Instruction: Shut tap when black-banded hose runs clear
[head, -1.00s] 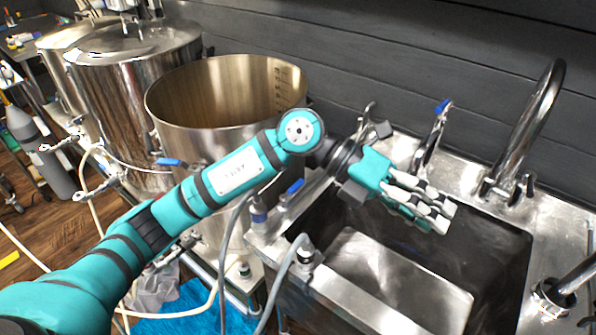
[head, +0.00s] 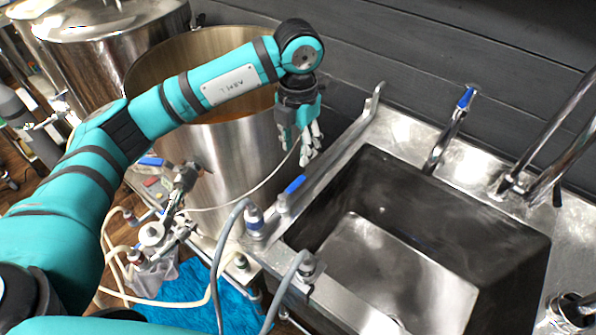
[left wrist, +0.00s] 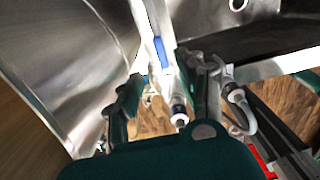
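My left gripper (head: 303,150) points down between the tall steel pot (head: 235,165) and the sink, above and slightly right of the blue tap handle (head: 292,186) at the sink's left rim. In the left wrist view its two fingers (left wrist: 165,98) are apart with nothing between their tips. The blue handle (left wrist: 162,52) shows beyond them, not touched. A grey hose (head: 222,262) and a second grey hose (head: 285,285) run down from fittings at the rim. I cannot make out a black band on either, nor any flow. My right gripper is out of view.
The sink basin (head: 480,235) lies right of the gripper, with another blue-handled tap (head: 466,98) and a faucet (head: 545,150) behind it. Another blue handle (head: 150,162) and valve fittings crowd the pot's lower left. A blue cloth (head: 190,300) lies on the floor.

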